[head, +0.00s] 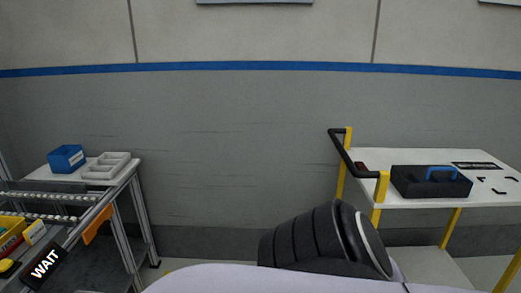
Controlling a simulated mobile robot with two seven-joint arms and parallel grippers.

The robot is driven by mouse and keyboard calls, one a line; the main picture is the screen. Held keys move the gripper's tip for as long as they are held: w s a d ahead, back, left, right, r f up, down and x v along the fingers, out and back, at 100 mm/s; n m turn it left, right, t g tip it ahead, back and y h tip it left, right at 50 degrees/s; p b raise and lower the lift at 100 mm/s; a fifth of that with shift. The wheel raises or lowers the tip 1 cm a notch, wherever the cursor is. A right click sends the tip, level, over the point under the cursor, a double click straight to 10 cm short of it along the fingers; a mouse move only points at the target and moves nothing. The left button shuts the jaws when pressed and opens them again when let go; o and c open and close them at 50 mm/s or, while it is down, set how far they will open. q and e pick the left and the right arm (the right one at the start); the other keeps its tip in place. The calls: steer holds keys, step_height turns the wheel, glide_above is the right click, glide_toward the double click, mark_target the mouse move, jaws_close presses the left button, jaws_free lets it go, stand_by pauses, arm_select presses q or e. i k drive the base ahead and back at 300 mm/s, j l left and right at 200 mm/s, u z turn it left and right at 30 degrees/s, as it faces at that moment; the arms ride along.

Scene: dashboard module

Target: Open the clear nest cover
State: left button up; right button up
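I see no clear nest cover in the head view. Neither of my grippers is in view, so what they hold or touch cannot be seen. A black ribbed part with a pale ring at the bottom centre looks like a link of my own arm. It blocks part of the floor and wall behind it.
A white-topped cart (357,193) with yellow posts stands right, bearing a black case (420,187) with a blue handle. At left, a bench (122,178) holds a blue bin (66,158) and grey compartment tray (106,166). A black WAIT sign (45,264) is in front.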

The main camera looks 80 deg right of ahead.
mark_target(432, 168)
steer(key=k+l+z, duration=0.1)
steer(key=z, duration=3.55)
